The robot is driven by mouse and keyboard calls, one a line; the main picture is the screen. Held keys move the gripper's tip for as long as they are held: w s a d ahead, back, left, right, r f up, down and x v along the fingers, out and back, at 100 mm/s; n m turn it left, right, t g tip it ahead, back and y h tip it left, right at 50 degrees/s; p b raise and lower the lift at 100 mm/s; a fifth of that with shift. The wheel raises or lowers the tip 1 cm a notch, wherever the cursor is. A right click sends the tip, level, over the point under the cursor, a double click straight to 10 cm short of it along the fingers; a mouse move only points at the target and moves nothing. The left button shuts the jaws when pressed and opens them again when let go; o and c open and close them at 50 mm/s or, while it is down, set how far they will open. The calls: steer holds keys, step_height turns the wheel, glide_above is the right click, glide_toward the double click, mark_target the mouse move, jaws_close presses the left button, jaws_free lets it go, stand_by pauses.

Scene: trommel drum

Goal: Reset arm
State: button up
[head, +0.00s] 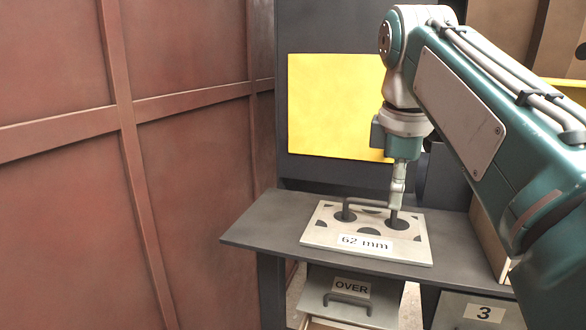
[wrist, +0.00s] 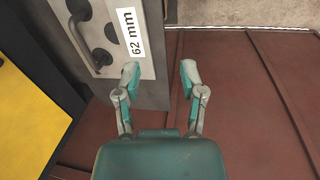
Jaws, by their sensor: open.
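My gripper (head: 397,195) points down above the dark shelf in the head view, close to the panel's handle in the picture. In the wrist view my gripper (wrist: 159,75) has its two fingers spread, with nothing between them. A pale panel (head: 318,237) marked "62 mm" lies on the shelf, with dark cut-outs and a dark bar handle (head: 368,203). In the wrist view the panel (wrist: 146,15) is at the upper left, and its handle (wrist: 82,40) lies to the left of the fingers, outside their gap. Part of the panel is hidden behind my gripper.
The dark shelf (head: 250,236) has bare room left of the panel. A reddish ribbed wall (head: 60,210) stands at left. A yellow panel (head: 335,105) is behind my arm. Below are an "OVER" drawer (head: 325,283) and a box marked 3 (head: 450,310).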

steer(key=s+f+m+t, duration=0.1)
steer(key=s+f+m, duration=0.3)
steer(key=f, duration=0.4)
steer(key=s+f+m+t, duration=0.1)
steer(key=s+f+m, duration=0.4)
steer(key=f, duration=0.4)
steer(key=s+d+f+m+t, duration=0.1)
steer(key=s+f+m, duration=0.3)
steer(key=f, duration=0.4)
steer(key=shift+s+f+m+t+y, duration=0.3)
steer(key=shift+s+m, duration=0.1)
steer(key=shift+s, duration=0.35)
steer(key=shift+d, duration=0.1)
